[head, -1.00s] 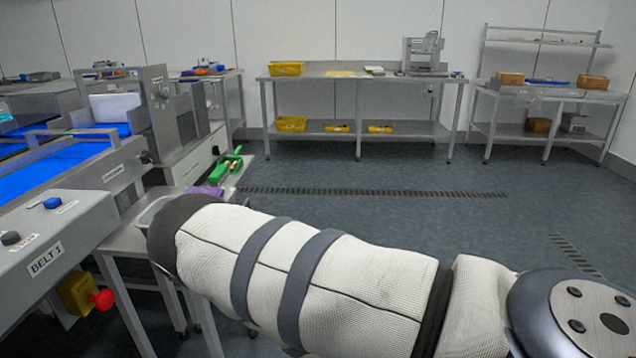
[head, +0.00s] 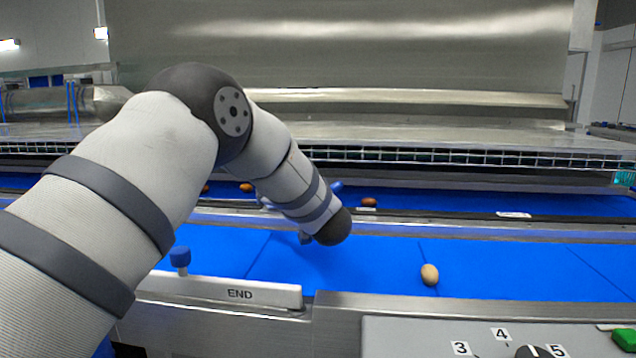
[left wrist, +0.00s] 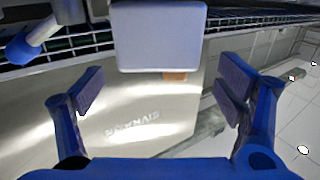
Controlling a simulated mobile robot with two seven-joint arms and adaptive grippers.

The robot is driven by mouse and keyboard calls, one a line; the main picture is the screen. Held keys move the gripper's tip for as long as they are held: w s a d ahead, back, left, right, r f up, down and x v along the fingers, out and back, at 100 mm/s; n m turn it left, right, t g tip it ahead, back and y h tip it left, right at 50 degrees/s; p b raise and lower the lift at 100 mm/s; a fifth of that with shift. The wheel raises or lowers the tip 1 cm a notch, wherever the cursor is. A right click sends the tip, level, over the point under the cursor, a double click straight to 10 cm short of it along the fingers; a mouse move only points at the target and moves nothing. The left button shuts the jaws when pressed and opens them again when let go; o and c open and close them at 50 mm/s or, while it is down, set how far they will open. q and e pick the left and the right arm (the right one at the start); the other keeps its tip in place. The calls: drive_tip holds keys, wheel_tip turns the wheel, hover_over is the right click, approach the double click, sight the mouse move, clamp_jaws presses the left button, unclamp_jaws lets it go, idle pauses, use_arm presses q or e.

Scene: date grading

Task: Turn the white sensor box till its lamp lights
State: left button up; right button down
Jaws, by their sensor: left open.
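The white sensor box (left wrist: 160,37) is at the top middle of the left wrist view, a pale block with rounded corners and one flat face towards me. No lit lamp shows on the part I see. My left gripper (left wrist: 162,96) is open, its blue fingers spread wide with nothing between the pads. The box lies beyond the fingertips, roughly centred between them; I cannot tell the exact gap. In the head view my left arm reaches over the blue belt and its wrist hides the gripper; I cannot make out the box there. My right gripper is not in view.
The blue belt (head: 500,268) carries a pale date (head: 429,274). Several brown dates lie on the far belt. A grey numbered panel (head: 420,338) is at the lower right.

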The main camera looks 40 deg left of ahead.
use_arm(q)
drive_tip(key=x, duration=0.5)
drive_tip(key=shift+w+a, duration=0.15)
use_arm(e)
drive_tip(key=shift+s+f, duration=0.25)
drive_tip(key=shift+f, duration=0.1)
